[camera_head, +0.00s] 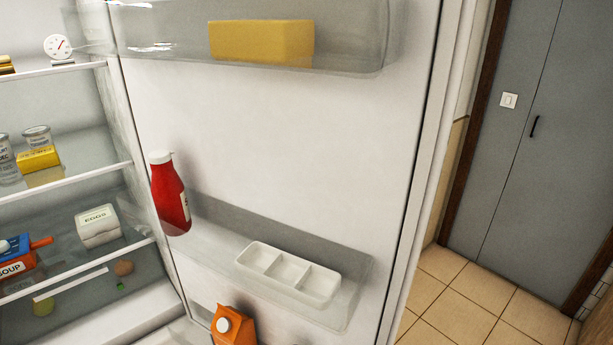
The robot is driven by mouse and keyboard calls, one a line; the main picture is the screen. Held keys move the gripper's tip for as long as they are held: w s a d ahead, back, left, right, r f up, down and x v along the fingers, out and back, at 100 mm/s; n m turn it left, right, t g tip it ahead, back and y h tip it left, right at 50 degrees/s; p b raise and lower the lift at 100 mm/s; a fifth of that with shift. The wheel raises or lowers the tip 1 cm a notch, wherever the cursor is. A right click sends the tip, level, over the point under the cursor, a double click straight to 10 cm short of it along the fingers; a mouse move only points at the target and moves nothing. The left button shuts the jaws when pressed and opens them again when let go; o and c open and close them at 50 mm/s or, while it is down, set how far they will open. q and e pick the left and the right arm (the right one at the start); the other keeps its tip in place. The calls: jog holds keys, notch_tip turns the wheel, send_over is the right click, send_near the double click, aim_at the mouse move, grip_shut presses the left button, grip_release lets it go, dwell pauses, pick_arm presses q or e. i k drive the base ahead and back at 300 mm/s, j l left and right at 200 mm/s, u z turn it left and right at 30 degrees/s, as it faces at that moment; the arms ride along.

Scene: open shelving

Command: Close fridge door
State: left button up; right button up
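The white fridge door (290,140) stands open and fills the middle of the head view, with its inner side facing me. Its free edge (425,190) is on the right. The fridge interior (70,110) is visible on the left, beside the hinge side of the door. The door's lower bin (210,215) holds a red bottle (170,195) and a white divided tray (288,272). A yellow block (262,42) is in the upper bin. An orange carton (233,326) shows at the bottom edge. Neither gripper is in view.
Fridge shelves hold an egg box (98,226), a soup box (12,268), a yellow package (38,159) and a round dial thermometer (58,46). Right of the door are bare floor tiles (480,305) and a grey cabinet (560,150) with a dark handle.

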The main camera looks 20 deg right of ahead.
aim_at(332, 158)
jog(key=l+u, duration=0.25)
jog(key=l, duration=0.2)
jog(key=l+u, duration=0.25)
jog(key=l, duration=0.2)
jog(key=k+l+u, duration=0.1)
jog(key=l+u, duration=0.15)
jog(key=l, duration=0.15)
jog(key=k+l+u, duration=0.1)
jog(key=l+u, duration=0.15)
jog(key=l, duration=0.2)
jog(key=k+l+u, duration=0.25)
jog(key=l, duration=0.15)
jog(key=i+l+u, duration=0.1)
jog(key=l, duration=0.25)
jog(key=i+l+u, duration=0.1)
jog(key=l, duration=0.2)
jog(key=l+u, duration=0.1)
jog(key=l, duration=0.25)
jog(key=i, duration=0.05)
